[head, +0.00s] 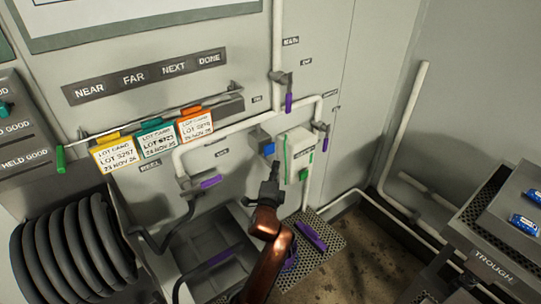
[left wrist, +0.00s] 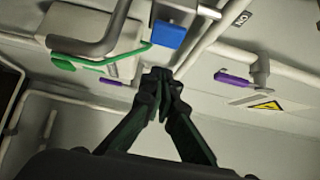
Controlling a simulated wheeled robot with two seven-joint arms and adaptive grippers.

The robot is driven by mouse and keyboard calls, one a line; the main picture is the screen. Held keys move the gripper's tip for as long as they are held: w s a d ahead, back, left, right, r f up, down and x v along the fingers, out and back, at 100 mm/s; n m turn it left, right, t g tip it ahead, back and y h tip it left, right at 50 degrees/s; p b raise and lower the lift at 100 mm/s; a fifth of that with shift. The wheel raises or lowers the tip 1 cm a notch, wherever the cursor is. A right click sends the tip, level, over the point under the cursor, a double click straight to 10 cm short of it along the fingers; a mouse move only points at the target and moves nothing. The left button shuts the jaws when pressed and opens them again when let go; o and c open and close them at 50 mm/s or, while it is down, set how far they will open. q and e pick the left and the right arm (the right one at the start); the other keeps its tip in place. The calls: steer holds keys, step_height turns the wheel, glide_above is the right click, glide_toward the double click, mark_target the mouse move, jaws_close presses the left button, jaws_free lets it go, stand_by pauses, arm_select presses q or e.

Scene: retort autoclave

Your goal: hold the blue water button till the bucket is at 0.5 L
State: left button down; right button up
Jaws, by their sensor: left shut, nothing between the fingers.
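The blue button (head: 268,149) sits on a small grey box on the wall, left of a white panel. It also shows in the left wrist view as a blue block (left wrist: 168,34), just beyond my fingertips. My left gripper (head: 274,166) is shut and empty, just below the button. The fingers (left wrist: 161,76) are together, with a small gap in the picture between them and the button; I cannot tell whether they touch. A rounded purple-edged thing (head: 291,263) is partly hidden behind my left arm; I cannot tell whether it is the bucket. No water level is readable.
Purple-handled valves (head: 209,182) sit on white pipes around the button. A grey sink (head: 215,250) with a dark hose is at lower left. Lot cards (head: 155,141) hang on a rail. A trough stand (head: 490,262) is at right. The floor between is clear.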

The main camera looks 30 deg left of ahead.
mark_target(267, 152)
arm_select(q)
steer(key=shift+w+a+p, duration=0.85)
steer(key=shift+w+a, duration=1.3)
steer(key=shift+a, duration=0.3)
steer(key=shift+w+a+r+p, duration=0.1)
steer(key=shift+w+a+p, duration=0.1)
steer(key=shift+a, duration=0.25)
steer(key=shift+w+a+p, duration=0.1)
steer(key=shift+a+p, duration=0.05)
steer(key=shift+a, duration=0.5)
